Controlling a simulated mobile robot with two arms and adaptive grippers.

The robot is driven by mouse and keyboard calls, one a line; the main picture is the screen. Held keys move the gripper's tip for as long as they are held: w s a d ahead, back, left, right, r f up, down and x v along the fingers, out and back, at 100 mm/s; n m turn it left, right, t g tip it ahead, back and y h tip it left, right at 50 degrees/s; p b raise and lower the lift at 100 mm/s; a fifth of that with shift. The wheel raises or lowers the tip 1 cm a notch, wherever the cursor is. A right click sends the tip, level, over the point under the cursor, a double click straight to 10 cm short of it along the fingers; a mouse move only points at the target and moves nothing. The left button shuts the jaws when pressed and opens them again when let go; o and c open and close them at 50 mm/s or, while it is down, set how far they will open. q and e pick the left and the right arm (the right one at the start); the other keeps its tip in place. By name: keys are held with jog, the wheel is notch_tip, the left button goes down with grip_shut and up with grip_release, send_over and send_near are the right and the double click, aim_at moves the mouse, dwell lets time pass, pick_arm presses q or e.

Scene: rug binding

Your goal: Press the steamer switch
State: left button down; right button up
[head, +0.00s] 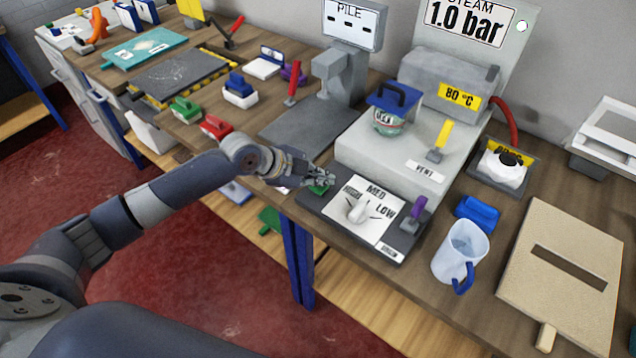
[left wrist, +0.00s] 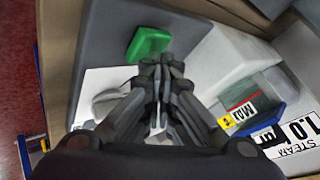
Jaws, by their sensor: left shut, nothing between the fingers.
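The steamer is a pale grey machine (head: 395,165) with a "STEAM 1.0 bar" sign (head: 468,22) behind it. Its dark front plate (head: 318,209) carries a white MED/LOW dial panel (head: 360,212). A green switch (head: 318,190) sits at the plate's left end, partly hidden by my left gripper (head: 326,179). In the left wrist view the green switch (left wrist: 148,44) is just beyond the fingertips. My left gripper (left wrist: 162,62) is shut and empty there, its tips close to the switch; I cannot tell whether they touch. My right gripper is not in view.
A purple lever (head: 417,207) stands at the plate's right end, and a yellow vent lever (head: 441,138) on the machine. A grey stand with the PILE display (head: 351,25) is behind my gripper.

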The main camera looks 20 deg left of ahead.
aim_at(320, 188)
pick_arm(q)
jog(key=shift+f, duration=0.2)
dwell(0.3)
jog(key=shift+r+p, duration=0.75)
jog(key=shift+r, duration=0.25)
notch_tip(320, 188, up, 6)
jog(key=p, duration=0.5)
